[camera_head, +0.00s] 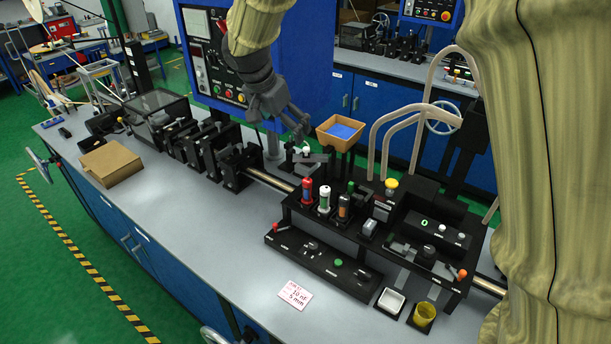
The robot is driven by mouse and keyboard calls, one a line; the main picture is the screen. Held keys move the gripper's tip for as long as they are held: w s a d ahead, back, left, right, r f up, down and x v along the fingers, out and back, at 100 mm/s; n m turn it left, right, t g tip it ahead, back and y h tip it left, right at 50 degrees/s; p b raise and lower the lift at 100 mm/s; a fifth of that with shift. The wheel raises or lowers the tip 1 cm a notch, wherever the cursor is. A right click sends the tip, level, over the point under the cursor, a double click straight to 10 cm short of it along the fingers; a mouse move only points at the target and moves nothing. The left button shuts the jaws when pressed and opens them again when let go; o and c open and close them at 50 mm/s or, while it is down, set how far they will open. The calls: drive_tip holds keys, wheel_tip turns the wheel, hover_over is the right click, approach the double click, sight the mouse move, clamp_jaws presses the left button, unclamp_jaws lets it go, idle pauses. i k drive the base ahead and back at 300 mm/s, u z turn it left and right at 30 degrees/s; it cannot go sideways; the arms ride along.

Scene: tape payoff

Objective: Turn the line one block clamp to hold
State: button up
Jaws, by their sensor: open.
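My gripper (298,124) hangs above the back of the bench, open, with nothing seen between its fingers. Just below it is a small black fitting with a white knob (306,150); the gripper looks apart from it. On the black machine deck to the right, a lever with an orange end (461,273) sits at the front right corner. A red-tipped handle (276,227) stands on the low front panel (322,266). The labels are too small to read, so I cannot tell which of these is the line one block clamp, or its setting.
The grey bench (190,215) has clear room at front left.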

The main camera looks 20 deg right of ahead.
sight(364, 276)
drive_tip(key=k, duration=1.5)
